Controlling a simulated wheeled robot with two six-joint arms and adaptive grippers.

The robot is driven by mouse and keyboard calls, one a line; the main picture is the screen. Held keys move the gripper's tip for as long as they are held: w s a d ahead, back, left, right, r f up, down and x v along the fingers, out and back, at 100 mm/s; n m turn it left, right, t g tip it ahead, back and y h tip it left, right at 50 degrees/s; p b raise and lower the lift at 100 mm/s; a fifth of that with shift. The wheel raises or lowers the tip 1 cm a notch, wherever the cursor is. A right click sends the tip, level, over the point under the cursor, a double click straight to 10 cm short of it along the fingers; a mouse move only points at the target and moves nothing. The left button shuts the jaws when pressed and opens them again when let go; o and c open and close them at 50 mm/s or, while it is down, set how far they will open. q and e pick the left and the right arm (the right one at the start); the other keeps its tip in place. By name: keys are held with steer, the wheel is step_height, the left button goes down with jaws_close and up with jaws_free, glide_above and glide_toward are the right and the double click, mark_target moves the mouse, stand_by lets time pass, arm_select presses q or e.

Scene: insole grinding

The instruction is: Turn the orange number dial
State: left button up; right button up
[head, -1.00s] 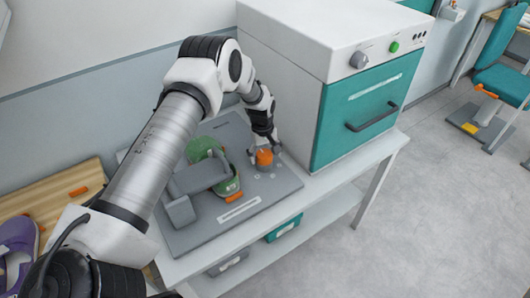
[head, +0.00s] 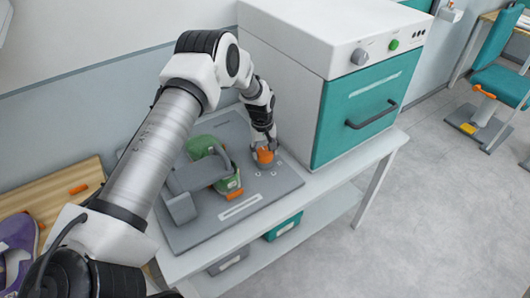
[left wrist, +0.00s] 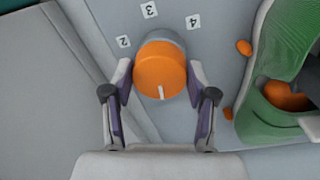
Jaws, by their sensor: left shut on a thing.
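The orange number dial (head: 265,157) stands on a grey base plate (head: 185,237) close to the oven-like box. In the left wrist view the round orange dial (left wrist: 160,72) shows a white pointer mark at its lower edge, toward my gripper. Number labels 2, 3 and 4 (left wrist: 149,10) lie around the dial's far side. My left gripper (head: 264,146) is over the dial from above. In the left wrist view its fingers (left wrist: 161,85) stand on both sides of the dial, shut on it. My right gripper is not in view.
A green grinding part (head: 205,148) with a grey arm sits left of the dial. The white and teal oven-like box (head: 350,120) stands close on the right. A teal bin (head: 284,228) is on the shelf below.

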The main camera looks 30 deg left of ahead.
mark_target(263, 150)
arm_select(q)
steer(key=m+b, duration=0.1)
steer(key=m, duration=0.1)
steer(key=shift+f+m+b, duration=0.3)
steer(key=shift+f+b, duration=0.05)
steer(key=m+b, duration=0.1)
steer(key=m, duration=0.1)
steer(key=shift+a+m, duration=0.1)
steer(key=shift+m, duration=0.2)
steer(key=m+b, duration=0.2)
steer(key=m, duration=0.3)
steer(key=shift+r, duration=0.1)
steer(key=o, duration=0.9)
steer(key=shift+c, duration=0.2)
steer(key=o, duration=0.3)
steer(key=shift+w+g, duration=0.15)
steer(key=shift+g, duration=0.15)
steer(key=r, duration=1.2)
steer(key=shift+w+a, duration=0.1)
steer(key=shift+a, duration=0.3)
